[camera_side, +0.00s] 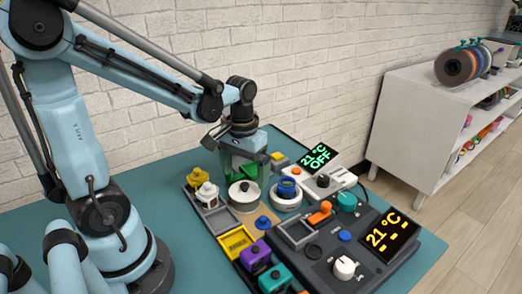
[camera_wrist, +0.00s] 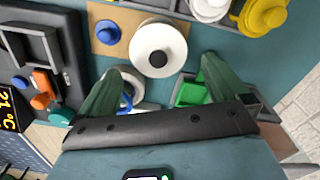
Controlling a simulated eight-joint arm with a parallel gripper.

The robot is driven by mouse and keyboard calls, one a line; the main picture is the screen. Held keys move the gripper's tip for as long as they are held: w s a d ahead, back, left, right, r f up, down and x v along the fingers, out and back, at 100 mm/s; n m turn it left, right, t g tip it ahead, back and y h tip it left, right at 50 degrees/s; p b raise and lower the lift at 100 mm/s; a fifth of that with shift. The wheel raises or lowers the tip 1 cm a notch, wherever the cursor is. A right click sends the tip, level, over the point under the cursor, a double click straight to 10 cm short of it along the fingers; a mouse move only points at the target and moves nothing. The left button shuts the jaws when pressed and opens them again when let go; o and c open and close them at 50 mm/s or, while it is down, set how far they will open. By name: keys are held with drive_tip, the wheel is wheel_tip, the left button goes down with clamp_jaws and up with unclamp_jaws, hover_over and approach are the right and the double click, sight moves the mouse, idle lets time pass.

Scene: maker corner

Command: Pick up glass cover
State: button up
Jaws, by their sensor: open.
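A round white lid-like piece with a black knob (camera_side: 244,197) sits on a tan board in the middle of the table. It also shows in the wrist view (camera_wrist: 150,37), top centre. It is the piece that best fits the glass cover, though I cannot tell that it is glass. My gripper (camera_side: 245,177) points down, above and just behind it in the side view. In the wrist view my open green fingers (camera_wrist: 161,64) are spread to either side of the piece's near edge. Nothing is between them, and no contact shows.
A blue-knobbed white dial (camera_side: 286,196) stands close on the right. A small blue knob piece (camera_side: 263,222) lies in front. Yellow (camera_side: 202,175) and white (camera_side: 207,194) pieces stand on the left. Display devices (camera_side: 345,255) fill the right front. Bare teal table lies at front left.

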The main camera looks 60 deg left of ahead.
sight(244, 184)
drive_tip(key=shift+s+d+f, duration=0.1)
drive_tip(key=shift+f, duration=1.6)
drive_tip(key=shift+s+d+f, duration=0.1)
drive_tip(key=shift+f, duration=1.55)
drive_tip(key=shift+c, duration=0.2)
drive_tip(key=c, duration=0.8)
drive_tip(key=shift+c, duration=0.2)
drive_tip(key=shift+r, duration=0.15)
